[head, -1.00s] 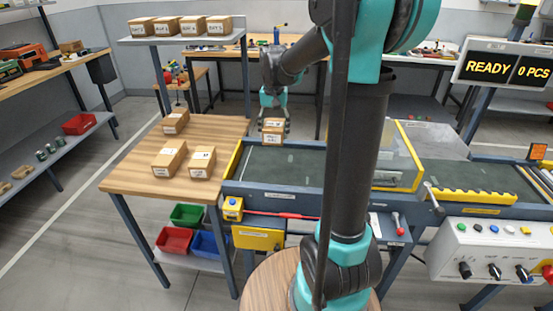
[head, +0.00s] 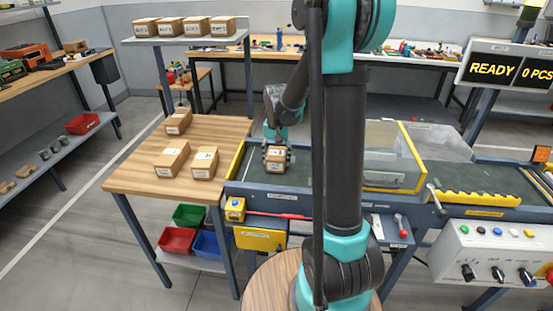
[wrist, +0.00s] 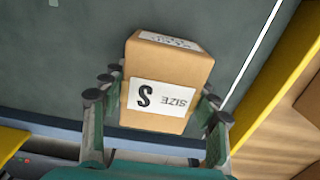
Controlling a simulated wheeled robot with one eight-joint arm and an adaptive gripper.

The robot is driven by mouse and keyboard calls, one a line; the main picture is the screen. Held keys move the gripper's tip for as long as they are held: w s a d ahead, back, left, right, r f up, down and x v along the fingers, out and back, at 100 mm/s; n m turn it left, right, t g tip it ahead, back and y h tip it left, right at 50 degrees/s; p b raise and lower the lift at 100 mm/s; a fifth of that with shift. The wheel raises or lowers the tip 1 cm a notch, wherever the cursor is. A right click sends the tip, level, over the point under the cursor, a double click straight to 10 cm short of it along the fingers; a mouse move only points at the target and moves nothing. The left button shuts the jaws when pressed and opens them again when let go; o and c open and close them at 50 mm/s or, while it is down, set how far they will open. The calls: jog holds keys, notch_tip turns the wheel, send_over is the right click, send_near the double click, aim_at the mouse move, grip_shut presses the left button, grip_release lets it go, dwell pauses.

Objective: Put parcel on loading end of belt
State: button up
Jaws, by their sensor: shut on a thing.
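My gripper (head: 276,155) is shut on a small brown parcel (head: 276,165) over the left part of the green conveyor belt (head: 244,170). In the wrist view the parcel (wrist: 165,75) sits between the two fingers (wrist: 155,125) and carries a white label reading "SIZE S". The dark belt surface (wrist: 60,50) lies behind it. I cannot tell whether the parcel's underside touches the belt. The belt's left end has a yellow edge (head: 236,160) beside the wooden table.
Several parcels (head: 172,160) lie on the wooden table (head: 130,180) left of the belt. A clear, yellow-edged guard (head: 392,155) covers the belt's middle. A display (head: 505,68) reads "READY 0 PCS". A control panel (head: 490,250) stands at right.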

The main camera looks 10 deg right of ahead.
aim_at(277, 153)
jog(key=shift+f, duration=0.1)
jog(key=o, duration=1.3)
notch_tip(277, 153, up, 12)
jog(key=shift+r, duration=0.15)
